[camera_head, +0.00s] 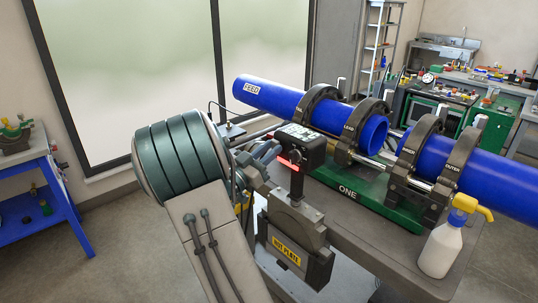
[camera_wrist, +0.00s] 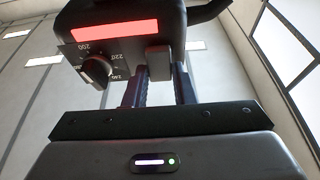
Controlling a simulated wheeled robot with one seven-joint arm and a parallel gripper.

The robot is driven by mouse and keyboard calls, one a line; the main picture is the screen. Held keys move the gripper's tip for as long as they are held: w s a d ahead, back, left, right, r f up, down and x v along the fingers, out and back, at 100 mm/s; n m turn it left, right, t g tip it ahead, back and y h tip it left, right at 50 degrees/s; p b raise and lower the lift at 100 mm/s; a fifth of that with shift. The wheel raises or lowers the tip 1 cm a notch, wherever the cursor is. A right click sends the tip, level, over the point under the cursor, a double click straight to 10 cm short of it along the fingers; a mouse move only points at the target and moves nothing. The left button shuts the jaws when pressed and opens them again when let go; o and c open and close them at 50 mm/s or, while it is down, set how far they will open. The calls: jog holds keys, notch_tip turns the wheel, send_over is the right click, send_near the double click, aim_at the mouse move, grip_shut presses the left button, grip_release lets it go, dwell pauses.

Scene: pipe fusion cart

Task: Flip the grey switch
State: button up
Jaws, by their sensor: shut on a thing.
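The hot plate's dark control box (camera_head: 304,145) stands upright above the body labelled HOT PLATE, with a red lit display facing my arm. In the wrist view the control box (camera_wrist: 95,22) fills the upper middle, its red display across it. The grey switch (camera_wrist: 158,58) is a small block on the box's lower edge, right of the dial. My gripper (camera_wrist: 160,78) reaches up to it, its two dark fingers on either side, shut on it. In the head view my gripper (camera_head: 274,153) is at the left of the box, and the switch is hidden there.
A black round dial (camera_wrist: 96,72) marked 200, 220 and 240 sits close left of the switch. The hot plate body (camera_head: 290,245) is below. Blue pipes (camera_head: 270,96) in dark clamps lie behind and right.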

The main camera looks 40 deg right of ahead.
jog(key=o, duration=1)
jog(key=b+v, duration=0.2)
jog(key=v, duration=1.2)
jog(key=shift+r+b, duration=0.1)
jog(key=shift+b, duration=0.3)
jog(key=shift+d, duration=0.15)
